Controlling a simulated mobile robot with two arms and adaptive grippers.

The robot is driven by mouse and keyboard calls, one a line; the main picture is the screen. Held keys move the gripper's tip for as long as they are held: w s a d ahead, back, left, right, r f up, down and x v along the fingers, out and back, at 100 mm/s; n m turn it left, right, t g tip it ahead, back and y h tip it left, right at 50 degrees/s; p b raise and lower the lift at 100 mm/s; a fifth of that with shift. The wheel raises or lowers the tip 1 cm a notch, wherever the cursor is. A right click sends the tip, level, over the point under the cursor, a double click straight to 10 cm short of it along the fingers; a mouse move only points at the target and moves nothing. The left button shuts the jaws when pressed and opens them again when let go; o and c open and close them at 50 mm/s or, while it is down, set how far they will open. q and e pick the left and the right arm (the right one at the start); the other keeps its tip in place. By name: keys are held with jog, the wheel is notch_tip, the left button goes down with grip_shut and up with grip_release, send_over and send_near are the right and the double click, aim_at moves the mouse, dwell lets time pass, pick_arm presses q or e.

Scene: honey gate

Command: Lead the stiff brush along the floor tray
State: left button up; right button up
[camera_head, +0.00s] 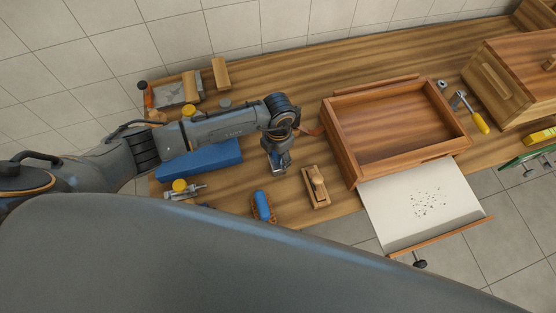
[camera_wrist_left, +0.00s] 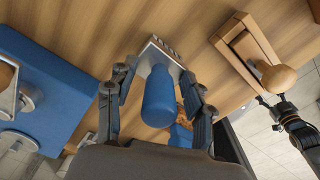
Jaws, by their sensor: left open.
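The pale floor tray (camera_head: 424,205) is pulled out from under the wooden box and carries dark specks. A blue piece with a brown fringe (camera_head: 263,205), which looks like the stiff brush, lies near the bench's front edge. My left gripper (camera_head: 277,168) is open above the bench, just beyond that piece. In the left wrist view, a blue handle (camera_wrist_left: 159,98) on a slotted pale metal plate is between the spread fingers, with no clear grip on it. A brown patch (camera_wrist_left: 181,134) shows behind the handle, mostly hidden. A dark jointed part at the right may be my right gripper (camera_wrist_left: 285,112).
A wooden block with a knob (camera_head: 316,187) stands right of the brush. A long blue box (camera_head: 200,160) lies left. The open wooden box (camera_head: 397,127) stands behind the tray; a yellow-handled tool (camera_head: 480,122) lies farther right.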

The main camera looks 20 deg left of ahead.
pick_arm(q)
grip_shut()
jog(key=shift+r, duration=0.1)
jog(key=shift+r+p, duration=2.75)
jog(key=shift+r, duration=0.7)
notch_tip(320, 180, up, 5)
jog(key=p, duration=0.4)
